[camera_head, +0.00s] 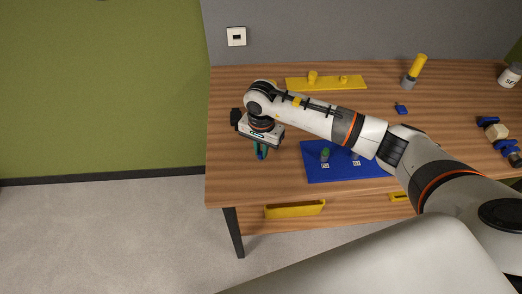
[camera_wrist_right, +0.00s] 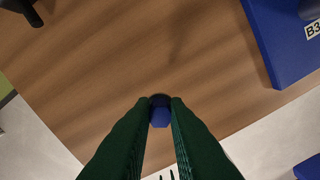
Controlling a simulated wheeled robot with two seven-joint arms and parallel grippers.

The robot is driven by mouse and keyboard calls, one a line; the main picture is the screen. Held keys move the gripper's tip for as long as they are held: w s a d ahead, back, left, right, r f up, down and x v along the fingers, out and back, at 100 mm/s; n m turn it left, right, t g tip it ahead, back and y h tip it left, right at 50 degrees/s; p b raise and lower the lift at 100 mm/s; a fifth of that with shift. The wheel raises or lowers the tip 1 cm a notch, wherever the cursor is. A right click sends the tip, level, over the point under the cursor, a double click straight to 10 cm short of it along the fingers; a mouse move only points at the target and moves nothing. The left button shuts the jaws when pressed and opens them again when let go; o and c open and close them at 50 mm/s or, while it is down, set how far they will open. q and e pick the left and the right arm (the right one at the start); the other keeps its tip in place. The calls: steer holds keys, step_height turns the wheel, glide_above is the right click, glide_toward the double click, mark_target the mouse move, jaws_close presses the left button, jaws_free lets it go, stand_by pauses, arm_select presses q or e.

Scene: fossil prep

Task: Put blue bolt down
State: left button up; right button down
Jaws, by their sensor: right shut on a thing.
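My right gripper (camera_head: 262,153) points down over the left part of the wooden table, left of the blue board. Its dark green fingers, also in the right wrist view (camera_wrist_right: 160,112), are shut on the blue bolt (camera_wrist_right: 160,118). The bolt's blue end shows between the fingertips with bare wood around it. I cannot tell whether it touches the table. In the head view the bolt cannot be made out clearly. My left gripper is in neither view.
The blue board (camera_head: 318,174) carries labels and a green piece (camera_head: 325,153); my right arm hides part of it. A yellow rack (camera_head: 352,84), a small blue piece (camera_head: 401,109) and a yellow-and-grey tool (camera_head: 415,70) stand farther back.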

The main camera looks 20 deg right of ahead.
step_height(320, 180, down, 2)
steer(key=shift+s+f+p, duration=0.1)
steer(key=shift+p, duration=0.2)
steer(key=shift+d, duration=0.1)
steer(key=shift+f, duration=0.1)
steer(key=shift+f+b, duration=0.15)
steer(key=shift+b, duration=0.2)
steer(key=c, duration=1.5)
jaws_free()
steer(key=shift+o, duration=0.5)
